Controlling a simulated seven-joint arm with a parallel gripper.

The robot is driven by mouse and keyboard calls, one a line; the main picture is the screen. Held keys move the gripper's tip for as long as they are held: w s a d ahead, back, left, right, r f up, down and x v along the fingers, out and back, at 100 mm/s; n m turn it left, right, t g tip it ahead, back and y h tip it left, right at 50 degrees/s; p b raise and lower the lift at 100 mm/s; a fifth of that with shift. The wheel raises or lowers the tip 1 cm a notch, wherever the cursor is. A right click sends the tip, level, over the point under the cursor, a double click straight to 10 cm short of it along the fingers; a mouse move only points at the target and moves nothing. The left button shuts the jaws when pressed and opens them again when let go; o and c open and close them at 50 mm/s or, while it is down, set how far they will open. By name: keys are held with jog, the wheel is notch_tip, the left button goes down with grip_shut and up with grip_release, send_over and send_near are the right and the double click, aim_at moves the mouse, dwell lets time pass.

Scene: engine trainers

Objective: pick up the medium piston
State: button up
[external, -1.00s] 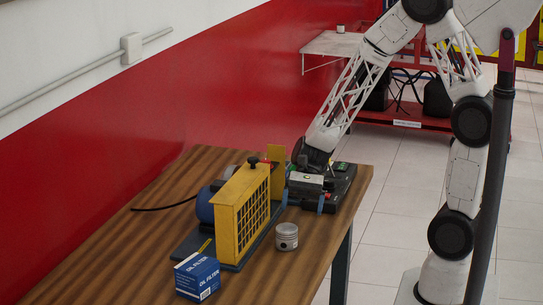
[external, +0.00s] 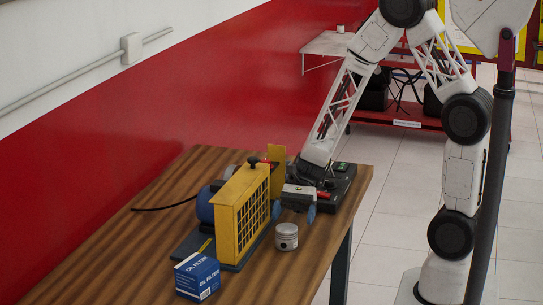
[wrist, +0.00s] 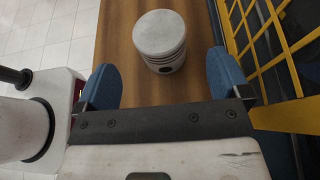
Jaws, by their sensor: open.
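The piston (external: 287,237) is a short silver cylinder with ring grooves, standing upright on the wooden table near its right edge. In the wrist view the piston (wrist: 160,38) shows its flat round top, beyond the fingertips and roughly midway between them. My gripper (external: 294,213) is just behind the piston in the external view, with its blue fingers low and spread. In the wrist view my gripper (wrist: 161,82) is open, with bare table between the fingers. It does not appear to touch the piston.
A yellow guarded machine (external: 240,213) stands left of the piston, close to my right finger in the wrist view. A blue oil filter box (external: 198,276) sits at the front. A dark device (external: 341,183) lies behind my gripper. The table (external: 290,280) is clear in front of the piston.

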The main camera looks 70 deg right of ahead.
aim_at(286, 228)
jog(key=shift+x, duration=0.8)
jog(key=shift+x, duration=2.6)
jog(key=shift+r, duration=0.1)
jog(key=c, duration=1.2)
jog(key=shift+r, duration=0.1)
jog(key=shift+r, duration=1.65)
jog(key=s+d, duration=0.1)
jog(key=s, duration=0.4)
jog(key=s+d+r, duration=0.1)
jog(key=s, duration=0.4)
jog(key=s+d, duration=0.1)
jog(key=s, duration=0.4)
jog(key=shift+s+d+r, duration=0.25)
jog(key=shift+s, duration=0.05)
